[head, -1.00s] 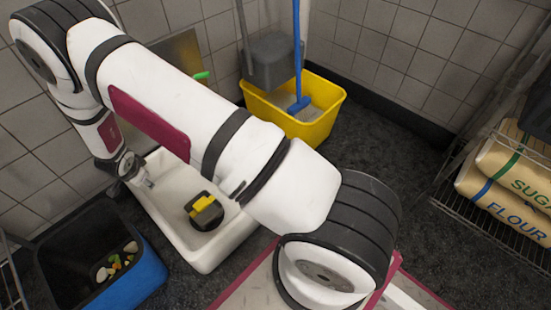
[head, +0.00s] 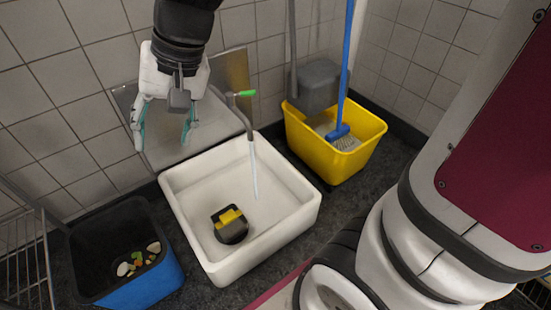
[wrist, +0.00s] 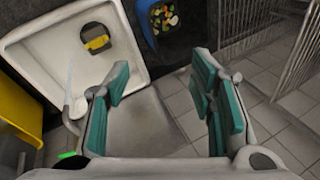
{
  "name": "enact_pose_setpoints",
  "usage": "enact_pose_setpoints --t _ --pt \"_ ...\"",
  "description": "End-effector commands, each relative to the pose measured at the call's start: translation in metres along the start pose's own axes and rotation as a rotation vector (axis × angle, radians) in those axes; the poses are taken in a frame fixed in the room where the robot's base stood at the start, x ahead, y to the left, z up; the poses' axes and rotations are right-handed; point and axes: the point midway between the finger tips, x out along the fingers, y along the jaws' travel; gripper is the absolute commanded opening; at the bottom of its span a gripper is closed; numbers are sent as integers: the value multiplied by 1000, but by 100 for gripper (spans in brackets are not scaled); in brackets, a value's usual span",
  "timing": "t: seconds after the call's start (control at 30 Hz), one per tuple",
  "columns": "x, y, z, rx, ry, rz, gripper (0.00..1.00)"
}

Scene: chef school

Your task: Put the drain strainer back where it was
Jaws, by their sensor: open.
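A round black drain strainer with a yellow handle (head: 230,225) sits inside the white floor sink (head: 291,232), towards its front left. The strainer also shows in the wrist view (wrist: 97,40), at the upper left. My gripper (head: 163,142) is open and empty, its teal-padded fingers pointing down. It is above and behind the sink's back left corner, in front of the metal splash plate and apart from the strainer. In the wrist view my open gripper (wrist: 160,68) has only grey floor or plate between its fingers. The drain hole cannot be made out.
A tap with a green handle (head: 246,93) stands behind the sink, and a pale stream falls from it. A blue bin (head: 150,285) with food scraps is at left. A yellow mop bucket (head: 335,165) with a blue-handled mop is at right. Tiled wall stands close behind.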

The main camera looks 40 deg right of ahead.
Motion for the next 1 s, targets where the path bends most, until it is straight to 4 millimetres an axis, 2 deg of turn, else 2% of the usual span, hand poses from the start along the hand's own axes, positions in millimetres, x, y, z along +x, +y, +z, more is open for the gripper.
enact_pose_setpoints --t 0.03,0.2,0.4,0.5,0.7,1.0 --pt "-16 11 20 -36 -5 22 50" --pt "-54 57 85 -143 -52 132 50" --pt "-82 113 153 -217 -100 274 50" --pt "-90 133 175 -233 -117 329 50" --pt "-95 152 195 -242 -136 379 50" --pt "-96 152 195 -242 -137 380 50"
